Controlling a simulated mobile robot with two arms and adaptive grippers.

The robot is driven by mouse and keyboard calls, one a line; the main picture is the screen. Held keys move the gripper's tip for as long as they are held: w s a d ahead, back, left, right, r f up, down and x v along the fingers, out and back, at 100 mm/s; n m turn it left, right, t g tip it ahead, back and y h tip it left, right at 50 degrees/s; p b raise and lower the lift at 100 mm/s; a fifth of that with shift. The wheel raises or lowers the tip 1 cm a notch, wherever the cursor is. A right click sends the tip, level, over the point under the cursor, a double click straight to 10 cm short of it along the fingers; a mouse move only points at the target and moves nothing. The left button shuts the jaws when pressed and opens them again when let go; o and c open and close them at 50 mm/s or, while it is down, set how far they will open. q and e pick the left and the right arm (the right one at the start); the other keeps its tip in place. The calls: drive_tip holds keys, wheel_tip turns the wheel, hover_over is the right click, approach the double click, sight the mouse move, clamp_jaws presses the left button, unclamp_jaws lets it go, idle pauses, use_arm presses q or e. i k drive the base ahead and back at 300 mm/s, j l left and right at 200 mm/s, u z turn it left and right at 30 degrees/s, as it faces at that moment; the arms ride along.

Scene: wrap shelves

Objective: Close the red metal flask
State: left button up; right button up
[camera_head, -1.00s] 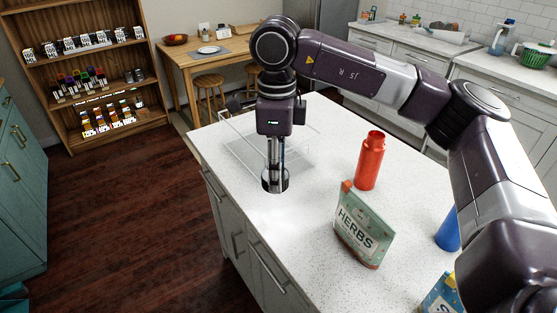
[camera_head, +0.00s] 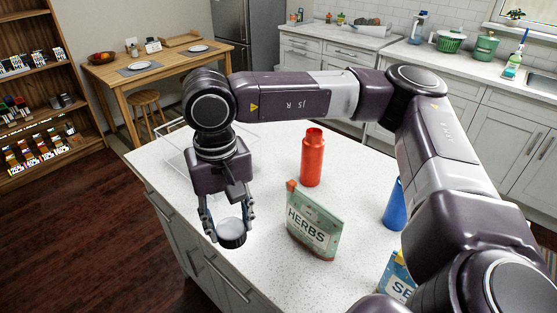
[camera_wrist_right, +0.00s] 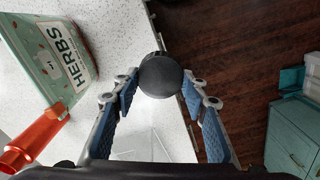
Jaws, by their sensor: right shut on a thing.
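The red metal flask (camera_head: 312,160) stands upright on the white speckled counter, its top open. Part of it shows in the lower left of the right wrist view (camera_wrist_right: 38,138). My right gripper (camera_head: 231,227) is shut on a round black lid (camera_head: 233,240) with a pale inner disc. It holds the lid to the left of the flask and clear of it, near the counter's left edge. The right wrist view shows the black lid (camera_wrist_right: 160,75) between the blue-padded fingertips. My left gripper is out of view.
A green herbs packet (camera_head: 314,222) stands in front of the flask. A blue bottle (camera_head: 393,207) and a blue packet (camera_head: 396,277) are farther right, partly behind my right arm. A clear rack (camera_head: 178,150) stands at the counter's far left. My right arm passes behind and above the flask.

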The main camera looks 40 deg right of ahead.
sight(312, 145)
drive_tip(key=i+j, duration=1.8)
drive_tip(key=z, duration=2.75)
